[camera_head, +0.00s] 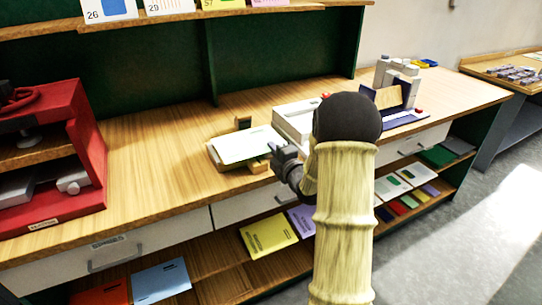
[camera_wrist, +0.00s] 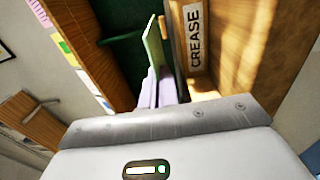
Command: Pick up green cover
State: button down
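A pale sheet with a greenish tint, likely the green cover (camera_head: 240,147), lies over a low wooden stand on the table in the head view. My gripper (camera_head: 277,151) is at the right edge of this sheet, seemingly touching it. In the wrist view a thin pale green sheet (camera_wrist: 153,45) shows nearly edge-on, with narrow lilac shapes (camera_wrist: 166,90) at its lower end. The body of my gripper fills the bottom of that view. I cannot make out the fingertips or whether they grip the sheet.
A red cabinet (camera_head: 75,150) stands at the left. A white box (camera_head: 293,121) and a grey and purple device (camera_head: 398,92) are behind and right of my arm. Booklets (camera_head: 268,235) lie on the lower shelf. A wooden part labelled CREASE (camera_wrist: 196,38) is close beside the sheet.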

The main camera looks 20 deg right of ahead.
notch_tip(320, 180, up, 6)
jog(key=shift+r, duration=0.6)
jog(key=shift+s+d, duration=0.1)
